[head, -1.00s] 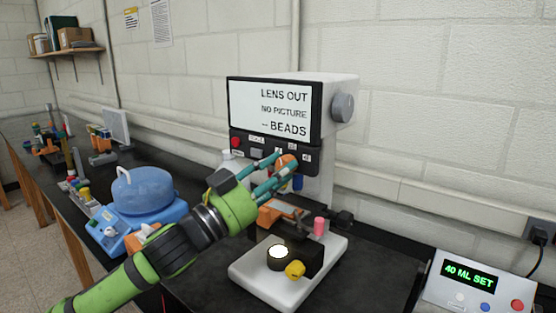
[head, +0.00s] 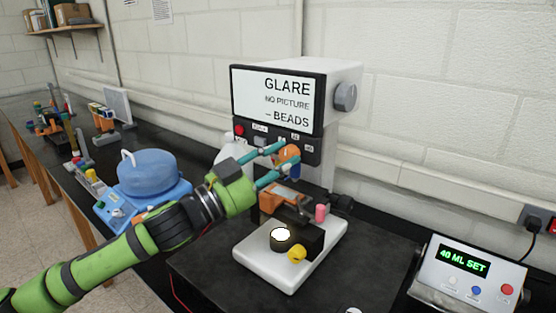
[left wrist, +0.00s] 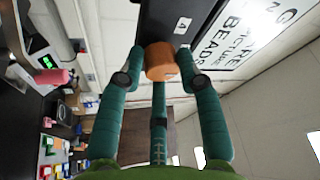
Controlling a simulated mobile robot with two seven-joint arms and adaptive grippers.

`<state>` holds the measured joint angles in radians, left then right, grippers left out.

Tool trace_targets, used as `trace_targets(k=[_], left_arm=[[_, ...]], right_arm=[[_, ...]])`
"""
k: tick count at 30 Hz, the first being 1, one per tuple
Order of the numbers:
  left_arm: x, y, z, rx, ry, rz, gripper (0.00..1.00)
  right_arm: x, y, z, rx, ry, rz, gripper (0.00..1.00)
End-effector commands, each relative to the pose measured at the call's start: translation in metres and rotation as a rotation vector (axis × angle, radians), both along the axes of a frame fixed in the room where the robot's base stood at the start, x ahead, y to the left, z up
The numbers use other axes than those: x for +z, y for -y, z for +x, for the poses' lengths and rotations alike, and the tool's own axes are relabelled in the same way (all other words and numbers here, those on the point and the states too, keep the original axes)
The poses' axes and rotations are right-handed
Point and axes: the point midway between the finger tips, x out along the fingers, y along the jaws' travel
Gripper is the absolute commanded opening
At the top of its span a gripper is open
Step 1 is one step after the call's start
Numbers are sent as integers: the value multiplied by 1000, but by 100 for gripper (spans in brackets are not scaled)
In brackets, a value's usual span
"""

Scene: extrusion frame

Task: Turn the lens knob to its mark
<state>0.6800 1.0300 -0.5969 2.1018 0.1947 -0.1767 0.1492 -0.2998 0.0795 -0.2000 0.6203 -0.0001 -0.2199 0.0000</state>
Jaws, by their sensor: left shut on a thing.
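My left gripper (head: 281,156) reaches in from the left and is shut on an orange knob (head: 289,152) at the lower front of the microscope (head: 322,150). In the left wrist view the orange knob (left wrist: 160,60) sits between the teal fingers, beside a dark panel with a label "4". I cannot make out a mark on it. The screen (head: 271,101) above reads "GLARE", "NO PICTURE", "-- BEADS". My right gripper is not in view.
Below the knob stands a white base (head: 265,268) with a lit lamp (head: 281,236), a yellow knob (head: 297,254) and a pink peg (head: 320,213). A grey side knob (head: 346,97) is at upper right. A blue centrifuge (head: 152,177) stands left. A "40 ML SET" box (head: 468,275) is right.

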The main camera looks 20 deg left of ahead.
Motion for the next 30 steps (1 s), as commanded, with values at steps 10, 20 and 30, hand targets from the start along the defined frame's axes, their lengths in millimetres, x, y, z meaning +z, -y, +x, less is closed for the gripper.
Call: trace_targets(k=[10,20,30], left_arm=[[8,1,-2,-5,16,-5,56],[4,0,-1,-3,8,-4,56],[-5,-17,-23,-2,3,-3,56]], right_arm=[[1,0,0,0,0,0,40],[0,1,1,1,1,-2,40],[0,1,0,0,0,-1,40]])
